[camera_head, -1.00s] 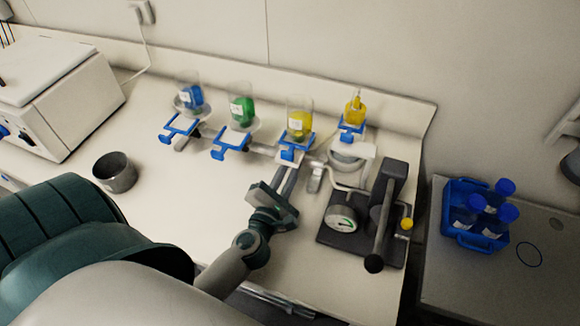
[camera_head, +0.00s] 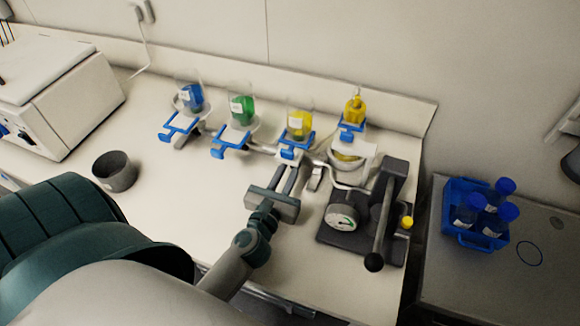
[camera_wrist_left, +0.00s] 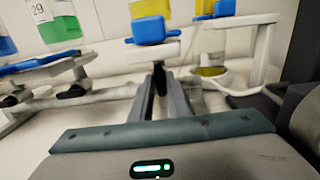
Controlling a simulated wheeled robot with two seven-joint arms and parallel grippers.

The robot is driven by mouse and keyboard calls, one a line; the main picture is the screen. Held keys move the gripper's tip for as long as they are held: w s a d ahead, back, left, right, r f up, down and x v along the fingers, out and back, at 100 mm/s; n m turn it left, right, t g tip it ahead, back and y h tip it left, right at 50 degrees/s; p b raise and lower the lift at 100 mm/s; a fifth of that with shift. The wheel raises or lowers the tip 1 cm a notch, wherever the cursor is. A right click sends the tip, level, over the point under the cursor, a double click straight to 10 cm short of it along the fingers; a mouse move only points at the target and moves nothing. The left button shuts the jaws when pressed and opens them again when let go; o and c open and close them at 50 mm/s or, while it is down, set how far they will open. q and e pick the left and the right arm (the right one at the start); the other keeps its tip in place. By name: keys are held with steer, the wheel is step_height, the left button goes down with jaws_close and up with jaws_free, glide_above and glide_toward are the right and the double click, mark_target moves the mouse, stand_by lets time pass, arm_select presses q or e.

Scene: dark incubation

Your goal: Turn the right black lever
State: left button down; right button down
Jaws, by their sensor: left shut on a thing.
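My left gripper (camera_head: 297,168) reaches to the rail below the yellow-filled cup (camera_head: 300,124) and its blue clamp (camera_head: 291,145). In the left wrist view its two grey fingers close around a narrow black lever (camera_wrist_left: 160,78), below a blue clamp (camera_wrist_left: 149,30). The fingers hide most of this lever. Other black levers show further left in the wrist view, one under the green cup (camera_wrist_left: 70,92) and one at the left edge (camera_wrist_left: 10,100). My right gripper is not in view.
A dark pump stand with a gauge (camera_head: 342,216) and a long ball-ended handle (camera_head: 380,225) stands close to the right of my gripper. A glass bowl (camera_head: 346,160) holds yellow liquid. A grey beaker (camera_head: 115,171) stands left. The bench between is clear.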

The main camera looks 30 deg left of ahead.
arm_select(q)
steer(key=shift+f, duration=0.1)
stand_by(0.3)
steer(key=c, duration=1.8)
jaws_free()
steer(key=b+v, duration=0.7)
steer(key=v, duration=0.9)
steer(key=shift+s+f+b, duration=0.15)
steer(key=shift+f+b, duration=0.05)
steer(key=shift+b, duration=0.15)
steer(key=shift+s+d+r+b, duration=0.1)
steer(key=shift+s+r+b, duration=0.15)
steer(key=shift+s, duration=0.35)
steer(key=shift+f, duration=0.1)
